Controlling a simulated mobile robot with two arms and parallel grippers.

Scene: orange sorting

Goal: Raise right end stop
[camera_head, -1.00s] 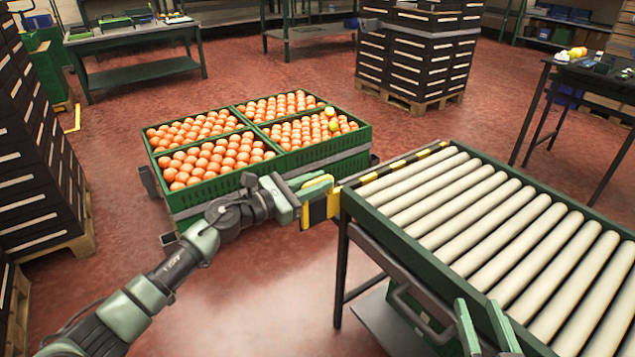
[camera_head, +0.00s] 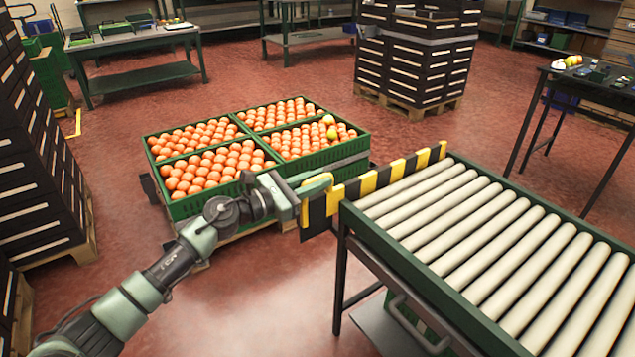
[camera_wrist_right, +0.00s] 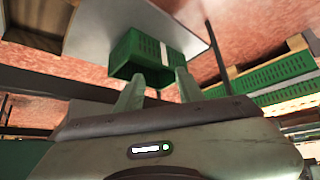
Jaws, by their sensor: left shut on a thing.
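The end stop (camera_head: 397,169) is a black and yellow striped bar across the far-left end of the roller conveyor (camera_head: 480,230). Its striped face stands above the level of the rollers. My left gripper (camera_head: 320,187) is shut on the near-left end of the bar, beyond the conveyor's corner. The grip itself is partly hidden by the gripper body. My right gripper (camera_wrist_right: 158,92) shows in the right wrist view with its two fingers apart and nothing between them. It is out of the head view.
A stack of dark crates (camera_head: 415,60) is behind the conveyor. In the right wrist view an empty-looking green crate (camera_wrist_right: 140,55) lies beyond the fingers.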

